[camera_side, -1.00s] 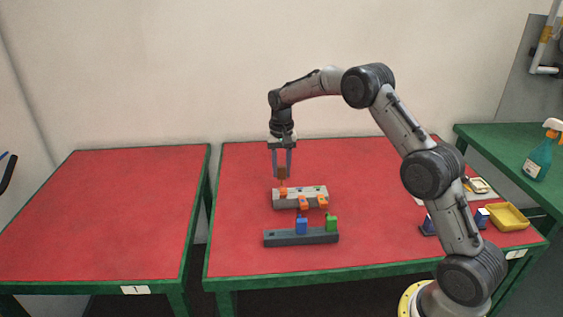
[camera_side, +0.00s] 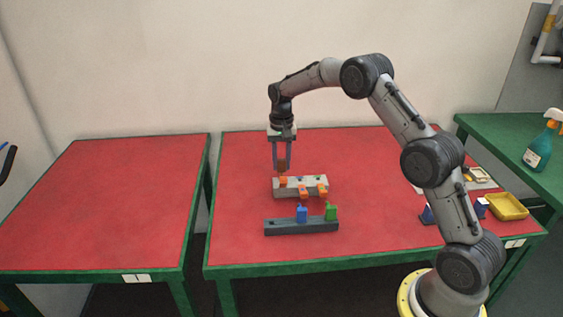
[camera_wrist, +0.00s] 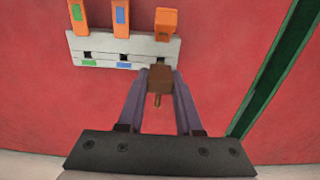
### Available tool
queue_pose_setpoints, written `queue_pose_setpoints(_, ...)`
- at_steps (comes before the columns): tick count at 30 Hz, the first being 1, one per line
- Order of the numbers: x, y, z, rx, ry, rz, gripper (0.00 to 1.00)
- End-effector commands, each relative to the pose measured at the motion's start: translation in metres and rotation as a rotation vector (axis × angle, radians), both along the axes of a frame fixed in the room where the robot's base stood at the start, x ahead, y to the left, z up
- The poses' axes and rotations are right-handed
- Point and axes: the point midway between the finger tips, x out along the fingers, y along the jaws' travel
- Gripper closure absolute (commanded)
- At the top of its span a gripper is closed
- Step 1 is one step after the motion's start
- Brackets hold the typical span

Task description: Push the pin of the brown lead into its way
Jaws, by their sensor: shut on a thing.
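My gripper (camera_side: 282,169) points down and is shut on the brown lead (camera_side: 282,163), a small brown block. The wrist view shows the brown lead (camera_wrist: 159,80) between my two fingertips, with a brown stub on the side facing the camera. The pale connector block (camera_side: 314,182) lies below, and my gripper is over its left end. In the wrist view the connector block (camera_wrist: 103,45) has dark square ways above green and blue labels.
Orange levers (camera_wrist: 166,22) stand along the connector block. A dark rack (camera_side: 285,230) in front holds a blue lead (camera_side: 301,214) and a green lead (camera_side: 331,213). A yellow tray (camera_side: 507,207) is at far right. The red table left of the block is clear.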

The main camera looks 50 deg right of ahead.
Motion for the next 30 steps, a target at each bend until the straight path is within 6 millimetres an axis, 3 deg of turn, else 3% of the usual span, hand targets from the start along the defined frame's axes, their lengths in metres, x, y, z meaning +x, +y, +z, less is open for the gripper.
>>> queue_pose_setpoints(30, 0.000, 0.000, -0.012, 0.000, 0.000, 0.000, 1.00)
